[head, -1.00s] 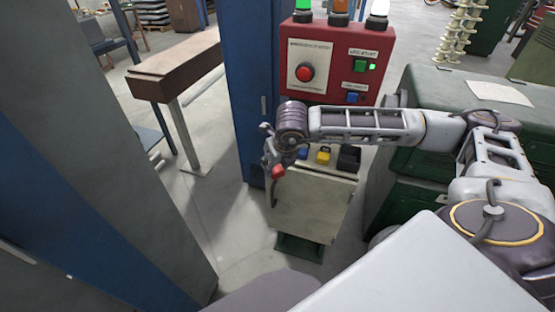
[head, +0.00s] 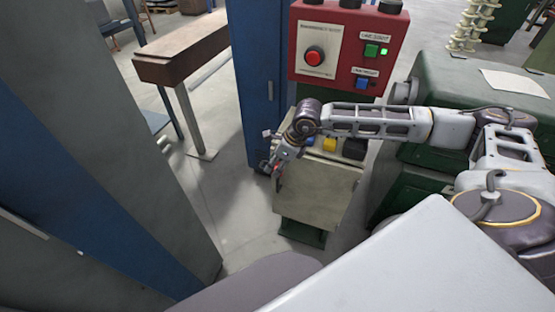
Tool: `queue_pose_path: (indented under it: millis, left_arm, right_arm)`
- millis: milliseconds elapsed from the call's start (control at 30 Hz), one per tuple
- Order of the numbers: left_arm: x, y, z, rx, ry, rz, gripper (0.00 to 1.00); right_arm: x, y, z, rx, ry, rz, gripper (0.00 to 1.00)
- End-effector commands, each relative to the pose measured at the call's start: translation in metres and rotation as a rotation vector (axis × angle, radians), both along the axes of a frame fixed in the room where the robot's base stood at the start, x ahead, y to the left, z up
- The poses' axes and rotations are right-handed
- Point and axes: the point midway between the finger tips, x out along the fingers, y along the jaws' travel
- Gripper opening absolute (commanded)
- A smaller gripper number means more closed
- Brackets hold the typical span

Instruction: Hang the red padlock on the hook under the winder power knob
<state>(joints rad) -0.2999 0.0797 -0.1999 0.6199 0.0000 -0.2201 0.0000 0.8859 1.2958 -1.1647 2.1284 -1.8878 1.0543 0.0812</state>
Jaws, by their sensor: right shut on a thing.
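My right gripper (head: 273,166) hangs at the end of my right arm, in front of the blue column and beside the left edge of the pale cabinet. It is shut on a small red thing, taken to be the red padlock (head: 277,166); only a small part of it shows. The padlock is off the floor. I cannot make out the winder power knob or its hook. My left gripper is not in view.
A red control box (head: 340,80) with a red button (head: 314,56) stands behind my right arm. Below it is the pale cabinet (head: 312,198) with blue, yellow and black parts on top. A blue column (head: 262,70) is left of it. Bare floor (head: 222,200) lies left of the cabinet.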

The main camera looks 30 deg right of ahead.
Motion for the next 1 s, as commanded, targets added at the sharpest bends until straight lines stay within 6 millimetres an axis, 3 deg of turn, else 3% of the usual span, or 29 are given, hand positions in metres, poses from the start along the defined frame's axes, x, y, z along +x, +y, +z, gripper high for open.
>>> queue_pose_path:
  millis: [1000]
  left_arm:
    - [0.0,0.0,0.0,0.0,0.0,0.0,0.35]
  right_arm:
    - [-0.002,0.016,-0.061,0.002,0.0,0.775,0.08]
